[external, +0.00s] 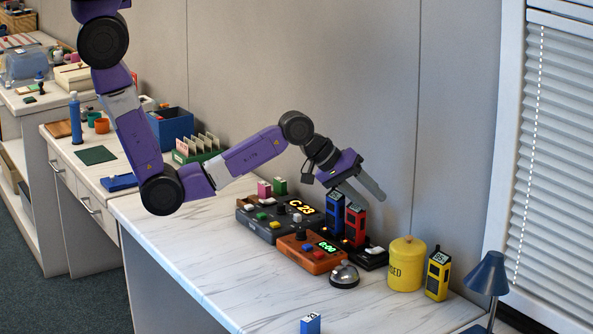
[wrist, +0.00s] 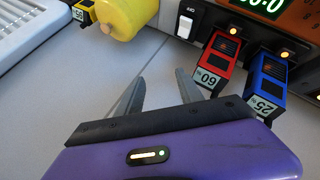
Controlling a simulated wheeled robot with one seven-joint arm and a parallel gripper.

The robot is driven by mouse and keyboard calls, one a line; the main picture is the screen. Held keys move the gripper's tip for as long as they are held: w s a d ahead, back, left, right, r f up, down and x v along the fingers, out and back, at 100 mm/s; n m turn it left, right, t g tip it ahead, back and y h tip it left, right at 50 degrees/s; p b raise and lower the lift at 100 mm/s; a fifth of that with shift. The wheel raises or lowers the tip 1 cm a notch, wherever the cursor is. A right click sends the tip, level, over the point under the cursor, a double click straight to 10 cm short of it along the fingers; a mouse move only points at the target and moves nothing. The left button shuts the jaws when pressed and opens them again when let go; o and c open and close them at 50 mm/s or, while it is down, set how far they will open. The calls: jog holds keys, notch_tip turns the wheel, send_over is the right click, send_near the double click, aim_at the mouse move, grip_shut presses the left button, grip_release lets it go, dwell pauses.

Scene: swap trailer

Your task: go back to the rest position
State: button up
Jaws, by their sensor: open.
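My gripper (external: 368,187) is at the end of the purple arm, above the back of the marble-topped counter (external: 180,240). Its two fingers are apart with nothing between them; in the wrist view the gripper (wrist: 156,92) shows the same gap over the pale surface. A red handset (external: 354,228) and a blue handset (external: 335,213) stand in the black dock close below the gripper. In the wrist view the red one (wrist: 219,60) reads 60 and the blue one (wrist: 267,85) reads 25, both beside the fingers and apart from them.
A yellow canister (external: 406,265) and a yellow handset (external: 437,275) stand right of the dock. An orange timer box (external: 311,252), a dark console (external: 262,222) and a bell (external: 345,275) stand nearby. A blue lamp (external: 487,275) is at the right. The counter's front left is clear.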

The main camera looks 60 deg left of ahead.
jog(key=s+a+f+t, duration=0.1)
jog(key=s+a, duration=0.2)
jog(key=s+a+f+t, duration=0.1)
jog(key=s+a+f, duration=0.1)
jog(key=s+a, duration=0.2)
jog(key=s+a+f+t+y, duration=0.1)
jog(key=s+a+f, duration=0.1)
jog(key=s+a, duration=0.1)
jog(key=shift+s+a+n+b, duration=0.15)
jog(key=shift+s+n+b, duration=0.05)
jog(key=shift+n+b, duration=0.15)
jog(key=s+a+m+t+y, duration=0.2)
jog(key=s+a, duration=0.5)
jog(key=s, duration=0.4)
jog(key=s+a+r+m+t+y+b, duration=0.1)
jog(key=s+a+r+m, duration=0.1)
jog(key=s+r, duration=0.3)
jog(key=s+a+r+m+t+y+b, duration=0.1)
jog(key=s+r, duration=0.5)
jog(key=s, duration=0.7)
jog(key=shift+s+a+m, duration=0.3)
jog(key=shift+a+m, duration=0.15)
jog(key=shift+a, duration=0.8)
jog(key=shift+c, duration=0.4)
